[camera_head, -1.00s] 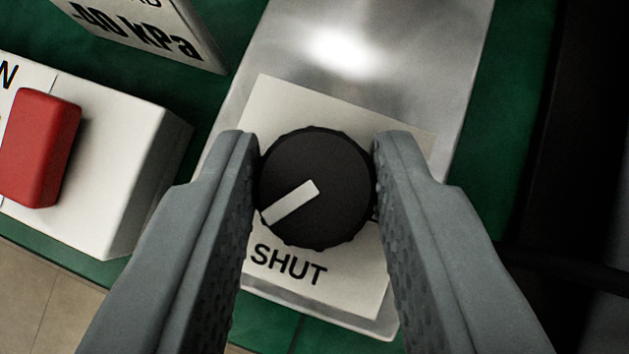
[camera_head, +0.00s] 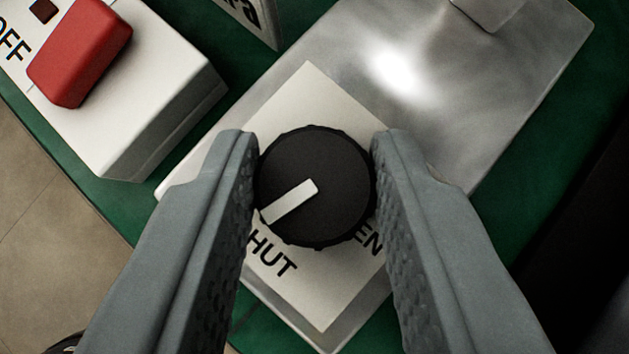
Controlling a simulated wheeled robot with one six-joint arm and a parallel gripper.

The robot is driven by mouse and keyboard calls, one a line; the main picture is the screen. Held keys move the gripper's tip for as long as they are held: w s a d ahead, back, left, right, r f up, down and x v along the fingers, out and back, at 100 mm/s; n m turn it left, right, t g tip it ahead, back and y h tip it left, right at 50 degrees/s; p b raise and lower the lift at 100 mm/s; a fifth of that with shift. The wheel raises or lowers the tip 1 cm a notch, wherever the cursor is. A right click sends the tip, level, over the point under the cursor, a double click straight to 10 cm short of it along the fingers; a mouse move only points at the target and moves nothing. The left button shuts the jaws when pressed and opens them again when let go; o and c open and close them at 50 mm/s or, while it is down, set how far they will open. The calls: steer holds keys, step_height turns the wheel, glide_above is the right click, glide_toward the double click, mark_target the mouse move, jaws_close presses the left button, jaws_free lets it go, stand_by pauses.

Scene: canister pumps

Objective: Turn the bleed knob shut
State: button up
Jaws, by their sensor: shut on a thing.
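The bleed knob (camera_head: 325,180) is a round black dial with a ribbed edge and a white pointer bar. It sits on a pale label (camera_head: 325,285) on a metal plate. My gripper (camera_head: 315,165) is shut on the knob, with one grey finger on its left side and one on its right. The pointer points to the lower left, a little to the upper left of the word SHUT (camera_head: 270,255). The left finger hides the start of that word. The right finger partly covers another word, of which "EN" (camera_head: 370,240) shows.
A white switch box (camera_head: 150,110) with a red rocker (camera_head: 80,50) stands at upper left, near OFF lettering. A pale sign (camera_head: 245,18) is cut off at the top. The metal plate (camera_head: 450,110) lies on a green base (camera_head: 540,190). Tan floor shows at left.

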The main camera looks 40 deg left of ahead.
steer(key=shift+f, duration=0.15)
steer(key=o, duration=1)
steer(key=shift+c, duration=0.2)
steer(key=shift+d, duration=0.1)
steer(key=v, duration=1.2)
